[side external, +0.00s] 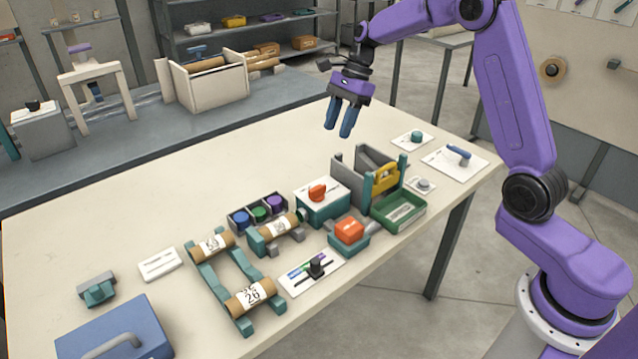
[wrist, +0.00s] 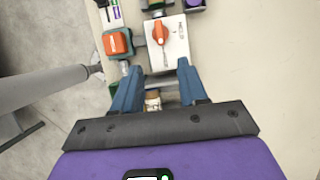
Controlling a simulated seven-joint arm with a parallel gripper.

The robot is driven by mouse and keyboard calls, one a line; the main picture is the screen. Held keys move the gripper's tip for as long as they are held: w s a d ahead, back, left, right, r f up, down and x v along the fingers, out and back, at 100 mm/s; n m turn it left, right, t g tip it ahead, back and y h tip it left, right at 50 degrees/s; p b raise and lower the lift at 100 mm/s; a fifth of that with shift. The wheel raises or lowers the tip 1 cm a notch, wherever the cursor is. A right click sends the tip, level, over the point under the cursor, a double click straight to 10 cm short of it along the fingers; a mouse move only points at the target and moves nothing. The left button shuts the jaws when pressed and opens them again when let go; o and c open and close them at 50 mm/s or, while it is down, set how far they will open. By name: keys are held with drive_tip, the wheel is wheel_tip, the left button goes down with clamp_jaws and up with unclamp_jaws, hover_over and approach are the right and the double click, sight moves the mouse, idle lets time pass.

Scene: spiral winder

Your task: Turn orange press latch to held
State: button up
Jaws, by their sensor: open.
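An orange rotary knob (side external: 318,192), which looks like the press latch, sits on the white top of a teal box (side external: 322,211). In the wrist view the knob (wrist: 160,33) lies beyond my fingertips, its grip pointing roughly along the picture's vertical. An orange block (side external: 350,231) on a teal base stands just in front of the box; it also shows in the wrist view (wrist: 118,42). My gripper (side external: 338,131) is open and empty, high above the table behind the box, touching nothing.
A grey-walled holder with a yellow part (side external: 385,178) and a green tray (side external: 398,212) stand right of the box. A three-cup rack (side external: 258,212) and cardboard rolls on teal stands (side external: 250,295) are to its left. The table's back left (side external: 150,210) is clear.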

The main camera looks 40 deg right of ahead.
sight(318, 186)
drive_tip(key=x, duration=1.6)
drive_tip(key=shift+d, duration=0.1)
clamp_jaws()
